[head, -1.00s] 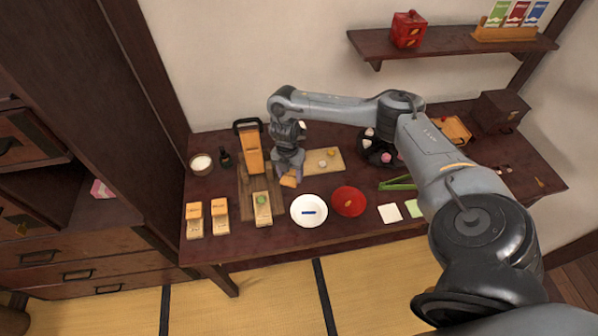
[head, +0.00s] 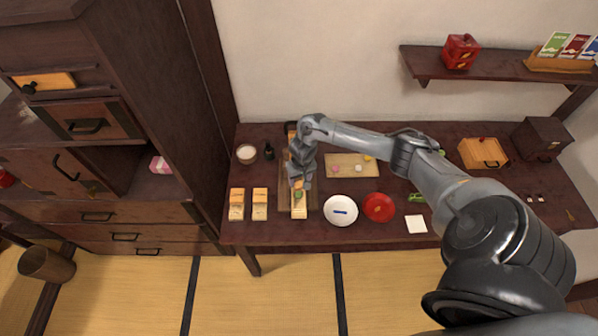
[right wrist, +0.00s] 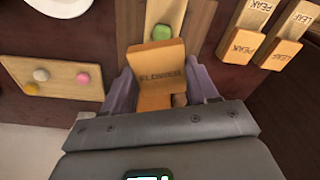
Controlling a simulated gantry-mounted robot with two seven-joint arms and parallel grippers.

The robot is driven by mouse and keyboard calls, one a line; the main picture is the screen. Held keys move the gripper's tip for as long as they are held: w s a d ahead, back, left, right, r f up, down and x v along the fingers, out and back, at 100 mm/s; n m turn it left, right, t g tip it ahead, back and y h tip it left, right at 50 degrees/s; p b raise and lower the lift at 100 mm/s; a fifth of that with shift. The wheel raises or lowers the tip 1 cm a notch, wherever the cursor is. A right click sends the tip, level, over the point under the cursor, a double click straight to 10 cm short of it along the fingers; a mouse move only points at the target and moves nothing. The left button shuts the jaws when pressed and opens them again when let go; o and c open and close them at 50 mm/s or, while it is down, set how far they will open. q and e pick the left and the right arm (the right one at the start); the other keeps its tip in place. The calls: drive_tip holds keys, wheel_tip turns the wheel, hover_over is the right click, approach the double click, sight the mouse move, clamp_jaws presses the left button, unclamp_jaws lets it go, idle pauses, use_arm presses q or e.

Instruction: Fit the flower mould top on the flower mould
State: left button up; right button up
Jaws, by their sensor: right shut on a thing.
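My right gripper (head: 299,184) is shut on the flower mould top, just behind the flower mould's front part. In the right wrist view the flower mould top (right wrist: 160,74) is an orange wooden block marked FLOWER, between the fingers of the right gripper (right wrist: 163,88). The flower mould (head: 299,212) is a pale wooden block with a green lump on it. In the right wrist view the mould (right wrist: 168,10) lies just beyond the top, with the green lump (right wrist: 161,32) uncovered. I cannot tell whether top and mould touch. My left gripper is not in view.
Two similar moulds (head: 237,213) (head: 260,213) stand to the left; the wrist view shows PEAK and LEAF labels.

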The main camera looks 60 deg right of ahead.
drive_tip(key=m, duration=0.3)
drive_tip(key=shift+a+f+p, duration=0.25)
drive_tip(key=shift+a+p, duration=0.15)
drive_tip(key=shift+f+m, duration=0.2)
drive_tip(key=shift+m, duration=0.2)
wheel_tip(320, 180, down, 4)
drive_tip(key=b, duration=0.5)
drive_tip(key=shift+r, duration=0.25)
drive_tip(key=shift+f+b, duration=0.55)
drive_tip(key=shift+b, duration=0.3)
drive_tip(key=shift+f, duration=0.75)
drive_tip(key=o, duration=1.1)
